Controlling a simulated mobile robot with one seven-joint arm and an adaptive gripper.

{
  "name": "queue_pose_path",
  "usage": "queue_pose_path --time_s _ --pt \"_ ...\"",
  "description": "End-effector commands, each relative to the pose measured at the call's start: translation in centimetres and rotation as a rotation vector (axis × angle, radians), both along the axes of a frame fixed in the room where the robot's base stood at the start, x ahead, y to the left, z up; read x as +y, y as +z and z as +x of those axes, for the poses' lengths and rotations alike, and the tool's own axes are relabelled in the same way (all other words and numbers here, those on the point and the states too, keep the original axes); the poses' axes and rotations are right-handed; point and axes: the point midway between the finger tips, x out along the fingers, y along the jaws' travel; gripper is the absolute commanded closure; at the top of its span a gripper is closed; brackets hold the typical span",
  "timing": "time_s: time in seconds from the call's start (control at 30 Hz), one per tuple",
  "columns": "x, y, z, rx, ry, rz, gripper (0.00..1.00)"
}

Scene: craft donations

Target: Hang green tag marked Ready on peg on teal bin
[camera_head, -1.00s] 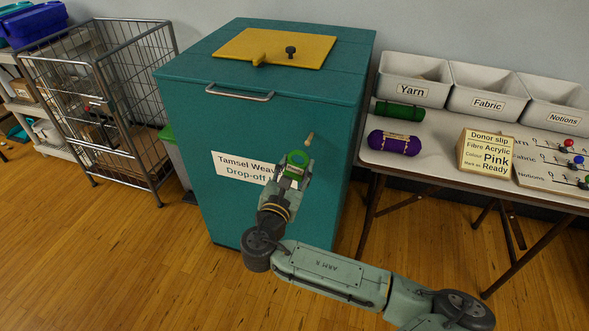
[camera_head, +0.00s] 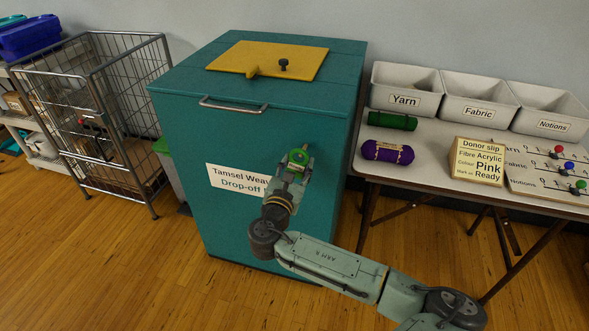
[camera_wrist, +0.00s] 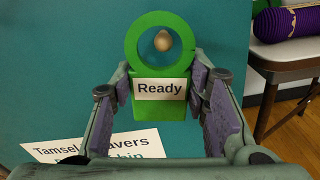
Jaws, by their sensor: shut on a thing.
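The green tag (camera_wrist: 160,108) has a ring at its top and a white label reading "Ready". My gripper (camera_wrist: 165,105) is shut on its lower part, with a pad at each side. In the wrist view the wooden peg (camera_wrist: 162,41) shows end-on inside the ring's opening. I cannot tell whether the ring is around the peg or still in front of it. In the head view the tag (camera_head: 298,157) and my gripper (camera_head: 294,168) are at the front of the teal bin (camera_head: 250,135), and the peg does not show clearly there.
A white "Tamsel Weavers" sign (camera_head: 225,178) is on the bin front, left of my gripper. A table (camera_head: 405,168) with purple yarn (camera_head: 387,152) and a donor slip (camera_head: 478,162) stands to the right. A wire cage cart (camera_head: 110,120) stands to the left.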

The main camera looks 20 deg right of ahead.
Motion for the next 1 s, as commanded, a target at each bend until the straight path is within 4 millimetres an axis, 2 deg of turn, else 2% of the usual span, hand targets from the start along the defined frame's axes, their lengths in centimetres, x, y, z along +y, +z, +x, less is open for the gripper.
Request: queue_pose_path --time_s 0.5,1.0 --pt "-1.7 -0.4 2.6 0.000 0.001 -0.001 0.72" --pt "-2.4 -1.0 3.6 0.000 0.002 0.000 0.71"
